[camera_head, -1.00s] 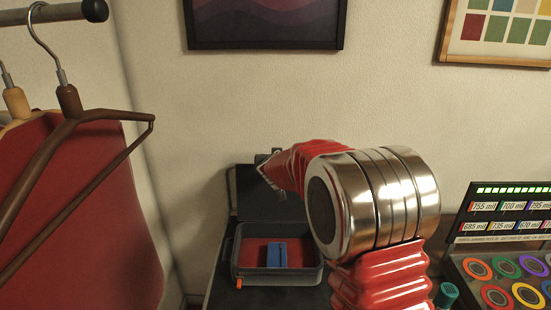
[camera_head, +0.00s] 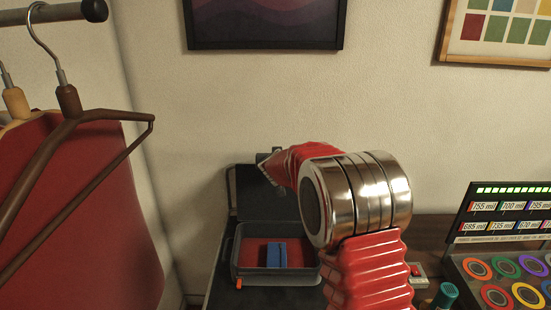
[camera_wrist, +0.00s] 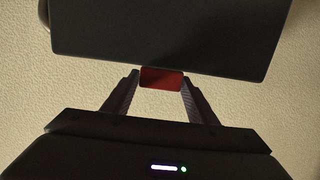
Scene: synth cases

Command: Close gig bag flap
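The dark case (camera_head: 243,274) lies open on a dark surface, with a red inside and a blue block (camera_head: 276,254) in it. Its dark lid (camera_head: 246,196) stands raised at the back, its right part hidden by my arm. My gripper (camera_head: 267,160) is at the lid's top edge, small and partly hidden. In the wrist view, the two fingers of my gripper (camera_wrist: 162,78) stand apart on either side of a red tab (camera_wrist: 162,77) at the edge of the dark lid panel (camera_wrist: 165,35). Firm contact with the tab is not clear.
Hangers (camera_head: 85,118) with a red garment (camera_head: 85,205) fill the left side. On the right are a teal-capped bottle (camera_head: 446,295), a small red-topped item (camera_head: 416,272) and a panel of coloured rings (camera_head: 510,280). The wall is close behind the lid.

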